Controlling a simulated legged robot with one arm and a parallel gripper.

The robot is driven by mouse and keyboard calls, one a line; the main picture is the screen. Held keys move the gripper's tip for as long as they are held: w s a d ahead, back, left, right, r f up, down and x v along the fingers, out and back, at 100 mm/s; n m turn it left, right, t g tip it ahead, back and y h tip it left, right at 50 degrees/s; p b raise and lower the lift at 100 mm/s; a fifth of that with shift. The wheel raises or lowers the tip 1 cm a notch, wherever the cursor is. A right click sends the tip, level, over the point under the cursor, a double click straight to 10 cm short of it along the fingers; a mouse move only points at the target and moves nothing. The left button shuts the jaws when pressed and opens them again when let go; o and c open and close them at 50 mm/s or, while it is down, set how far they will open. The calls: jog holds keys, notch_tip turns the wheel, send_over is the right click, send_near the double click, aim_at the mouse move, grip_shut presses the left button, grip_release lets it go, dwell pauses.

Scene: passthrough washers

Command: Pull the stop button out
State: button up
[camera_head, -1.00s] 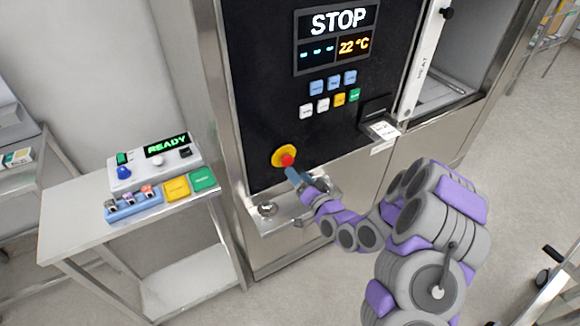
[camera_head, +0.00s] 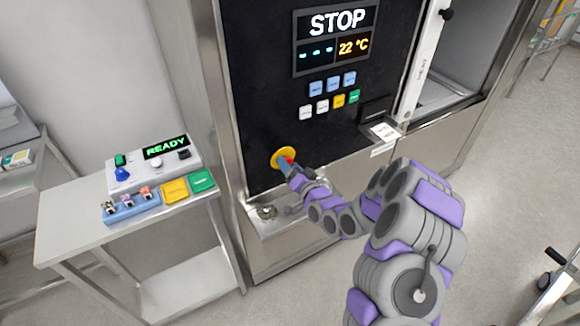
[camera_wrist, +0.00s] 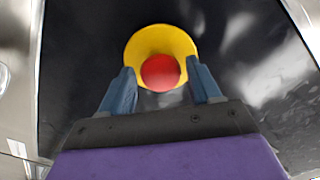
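The stop button (camera_wrist: 160,73) is a red knob on a round yellow base (camera_wrist: 158,40), set in the black front panel of the washer. In the head view the yellow base (camera_head: 284,157) shows at the panel's lower left, with the knob mostly hidden by my gripper (camera_head: 288,165). In the wrist view my gripper (camera_wrist: 164,88) is open, with one blue finger left of the red knob and one right of it. A gap shows on the left side; whether the right finger touches the knob I cannot tell. The display (camera_head: 337,35) reads STOP and 22 °C.
Coloured keys (camera_head: 333,95) sit above the button. A steel ledge (camera_head: 262,226) juts out below it. On the left, a side table (camera_head: 75,235) holds a white box (camera_head: 150,163) reading READY, a blue rack (camera_head: 131,208) and yellow and green blocks.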

grip_shut()
dwell(0.3)
jog(key=shift+s+d, duration=0.35)
jog(key=shift+s, duration=0.05)
jog(key=shift+c, duration=1.4)
grip_release()
jog(key=o, duration=0.5)
jog(key=shift+d, duration=0.2)
jog(key=shift+s, duration=0.15)
